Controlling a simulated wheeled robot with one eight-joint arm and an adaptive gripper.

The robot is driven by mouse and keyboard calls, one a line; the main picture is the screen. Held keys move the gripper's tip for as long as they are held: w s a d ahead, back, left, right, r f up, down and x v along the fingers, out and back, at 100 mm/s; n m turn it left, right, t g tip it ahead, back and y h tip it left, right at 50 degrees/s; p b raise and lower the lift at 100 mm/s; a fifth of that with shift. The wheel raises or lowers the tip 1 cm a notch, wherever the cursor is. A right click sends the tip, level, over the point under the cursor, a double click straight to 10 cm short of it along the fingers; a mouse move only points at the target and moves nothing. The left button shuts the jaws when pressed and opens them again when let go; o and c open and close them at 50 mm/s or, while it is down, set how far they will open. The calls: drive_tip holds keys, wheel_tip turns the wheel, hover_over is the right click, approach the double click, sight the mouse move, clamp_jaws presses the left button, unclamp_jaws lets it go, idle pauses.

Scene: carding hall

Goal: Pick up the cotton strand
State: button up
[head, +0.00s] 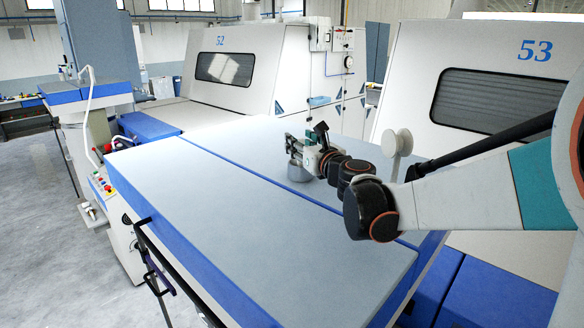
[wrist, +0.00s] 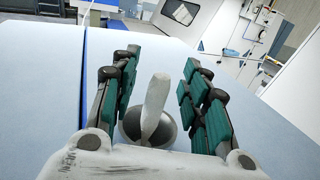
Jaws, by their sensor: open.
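The cotton strand (wrist: 157,105) is a white, slim, tapering piece. In the wrist view it rises, slightly tilted, from a round grey metal can (wrist: 129,126). My gripper (wrist: 160,64) is open, with one green-padded finger on each side of the strand and a visible gap on both sides. In the head view my gripper (head: 297,150) is at the grey can (head: 299,173), which stands on the pale machine top. I cannot make out the strand in the head view. The lower end of the strand is hidden inside the can.
The long pale top (head: 230,185) with blue edges is otherwise clear. Machine 52 (head: 225,70) stands behind it and machine 53 (head: 500,85) at the right. A dark rail (head: 160,265) runs along the front left side. Grey floor (head: 40,200) is free at the left.

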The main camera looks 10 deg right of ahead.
drive_tip(key=shift+w, duration=0.1)
clamp_jaws()
drive_tip(key=shift+r, duration=0.1)
